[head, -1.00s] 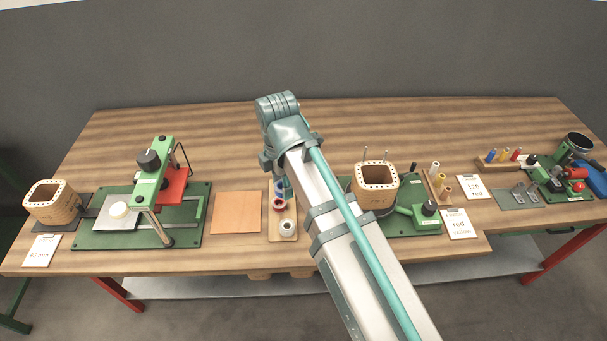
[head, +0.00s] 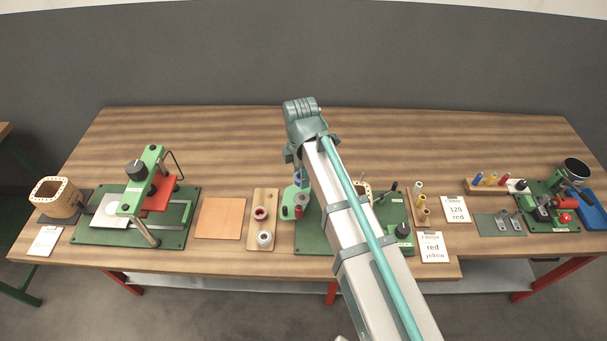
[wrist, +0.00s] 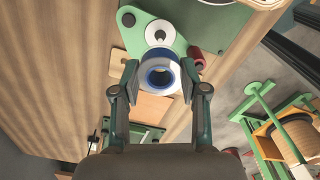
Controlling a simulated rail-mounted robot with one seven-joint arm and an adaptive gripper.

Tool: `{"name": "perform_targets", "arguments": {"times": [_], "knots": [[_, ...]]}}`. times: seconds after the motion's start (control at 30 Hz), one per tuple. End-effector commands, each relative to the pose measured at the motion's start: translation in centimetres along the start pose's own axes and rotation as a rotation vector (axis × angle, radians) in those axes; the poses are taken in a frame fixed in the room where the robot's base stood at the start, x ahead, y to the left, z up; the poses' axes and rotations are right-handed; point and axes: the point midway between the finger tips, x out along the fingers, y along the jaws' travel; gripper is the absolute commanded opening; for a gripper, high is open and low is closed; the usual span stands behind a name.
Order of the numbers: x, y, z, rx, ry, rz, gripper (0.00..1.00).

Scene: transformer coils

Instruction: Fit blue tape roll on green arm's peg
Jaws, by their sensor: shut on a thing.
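My gripper (wrist: 163,80) is shut on the blue tape roll (wrist: 144,70), with one finger on each side of it in the wrist view. The roll's white core and open centre face the camera. Beyond it lies the light green arm (wrist: 137,34), which bears a round white disc with a small centre. This disc is probably the peg's seat; the peg itself is hard to make out. The roll appears apart from the disc. In the head view the green arm (head: 288,203) shows left of my arm, below my gripper, whose fingers are mostly hidden there.
A red cylinder (wrist: 197,58) stands beside the green arm. A wooden tray (head: 262,198) with a red roll (head: 260,213) and a white roll (head: 265,238) lies to the left. A brown square coil (head: 364,190) is partly behind my arm. The back of the table is clear.

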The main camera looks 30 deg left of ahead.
Motion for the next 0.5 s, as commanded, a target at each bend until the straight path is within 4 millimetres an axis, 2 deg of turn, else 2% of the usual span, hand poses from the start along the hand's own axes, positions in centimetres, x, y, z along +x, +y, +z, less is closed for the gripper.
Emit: {"name": "perform_targets", "arguments": {"times": [0.5], "knots": [[4.3,-0.1,0.0,0.0,0.0,-0.001,0.23]]}}
